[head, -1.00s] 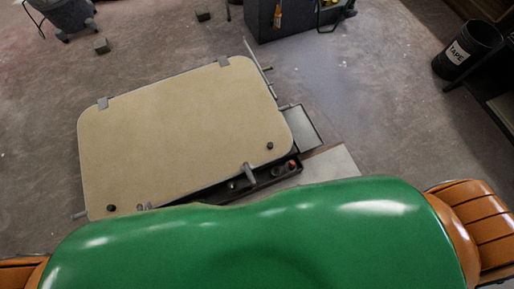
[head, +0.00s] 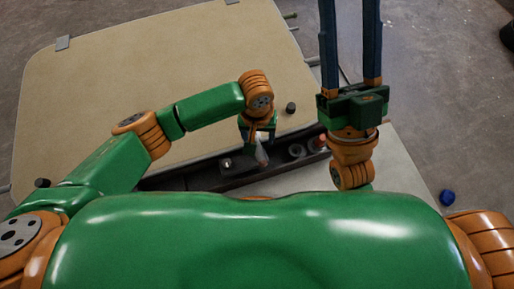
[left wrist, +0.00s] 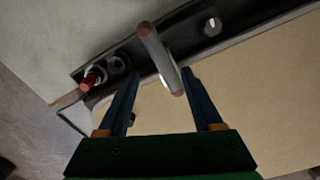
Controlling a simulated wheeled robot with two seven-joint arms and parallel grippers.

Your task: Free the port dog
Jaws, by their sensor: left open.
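A beige hatch board (head: 150,75) lies in front of me with a dark trough (head: 205,175) along its near edge. A grey dog handle (head: 262,156) stands at this edge.
The trough holds a red-tipped fitting (left wrist: 92,78), a dark ring (left wrist: 117,65) and a light nut (left wrist: 212,25). A pale panel (head: 400,165) lies at right. A small blue object (head: 447,197) is on the floor; floor at far right is clear.

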